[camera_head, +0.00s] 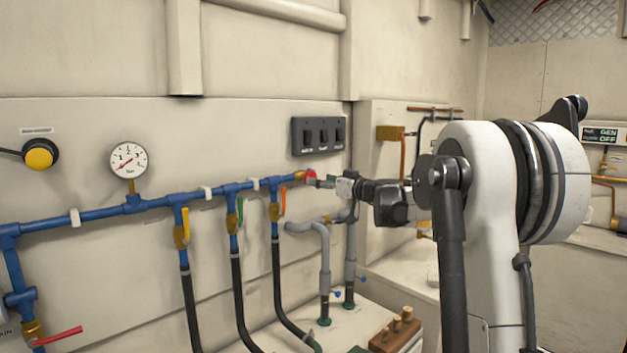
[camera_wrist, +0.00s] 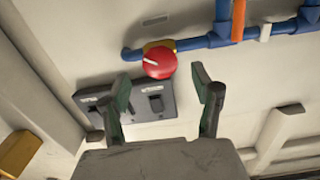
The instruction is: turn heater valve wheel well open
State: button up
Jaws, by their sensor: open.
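The red valve wheel (camera_head: 311,177) sits at the right end of the blue pipe in the head view, on a brass fitting. In the wrist view the red wheel (camera_wrist: 159,63) shows as a round knob with a white mark, with brass behind it. My gripper (camera_wrist: 161,85) is open, with a dark green pad on each finger. The wheel lies just beyond the fingertips and roughly between them in the picture. I see no contact, and the depth gap is hard to judge. In the head view my gripper (camera_head: 322,181) is small, at the wheel's right side.
A dark switch panel (camera_head: 318,135) is on the wall above the wheel. The blue pipe (camera_head: 105,212) carries yellow, green and orange valve handles to the left. Grey pipes (camera_head: 322,250) rise below the wheel. A pressure gauge (camera_head: 129,159) and a yellow button (camera_head: 39,158) are farther left.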

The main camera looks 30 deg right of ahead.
jog(key=v, duration=0.6)
jog(key=shift+s, duration=0.4)
jog(key=shift+d, duration=0.1)
jog(key=s+a+f+g, duration=0.3)
jog(key=s+a, duration=0.5)
jog(key=a, duration=0.4)
jog(key=s+a+f+g, duration=0.4)
jog(key=s+a, duration=0.5)
jog(key=a, duration=0.4)
jog(key=s+a+f+m+g+h, duration=0.1)
jog(key=s+a+f+h, duration=0.1)
jog(key=s+f, duration=0.5)
jog(key=s+a+f+m+g+h, duration=0.1)
jog(key=s+f, duration=0.6)
jog(key=s, duration=1.1)
jog(key=shift+s+a+f+m+g+h, duration=0.25)
jog(key=shift+a+f+m+g+h, duration=0.2)
jog(key=shift+a+h, duration=0.55)
